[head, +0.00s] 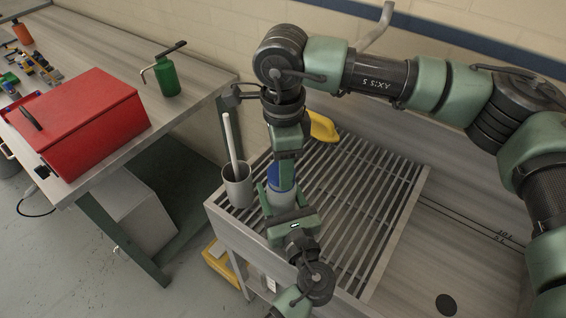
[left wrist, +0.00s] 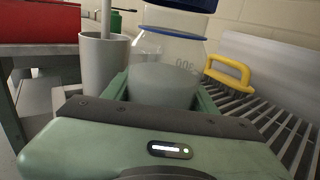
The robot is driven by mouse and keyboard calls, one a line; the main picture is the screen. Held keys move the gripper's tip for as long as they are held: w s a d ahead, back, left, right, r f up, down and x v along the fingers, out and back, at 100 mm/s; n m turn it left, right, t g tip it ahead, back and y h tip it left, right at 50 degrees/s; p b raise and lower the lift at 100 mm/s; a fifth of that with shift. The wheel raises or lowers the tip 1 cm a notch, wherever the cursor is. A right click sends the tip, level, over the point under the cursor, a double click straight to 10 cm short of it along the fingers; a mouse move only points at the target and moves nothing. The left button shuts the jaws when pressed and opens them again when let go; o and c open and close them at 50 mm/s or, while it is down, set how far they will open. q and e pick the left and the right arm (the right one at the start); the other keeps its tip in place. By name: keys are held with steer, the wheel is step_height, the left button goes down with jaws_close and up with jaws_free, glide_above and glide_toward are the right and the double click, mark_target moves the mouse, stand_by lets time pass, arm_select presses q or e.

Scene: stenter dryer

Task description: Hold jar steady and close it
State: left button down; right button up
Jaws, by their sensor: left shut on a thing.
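A clear glass jar (left wrist: 170,55) with pale grey contents, a blue band at its neck and markings on its side stands upright in the left wrist view. My left gripper (head: 283,212) is shut around its lower body; the jar (head: 279,198) is partly hidden in the head view. A dark blue lid (left wrist: 185,3) shows at the top edge of the left wrist view, above the neck band; I cannot tell if it is seated. My right gripper (head: 284,158) points down right over the jar top and the blue lid (head: 275,173). Its fingertips are not clear.
A grey cup (head: 238,188) with a white rod stands left of the jar on the slatted rack (head: 350,200). A yellow-handled brush (head: 322,127) lies behind. A red toolbox (head: 80,125) and green bottle (head: 167,78) stand on the left bench. The rack's right side is clear.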

steer(key=shift+f, duration=0.55)
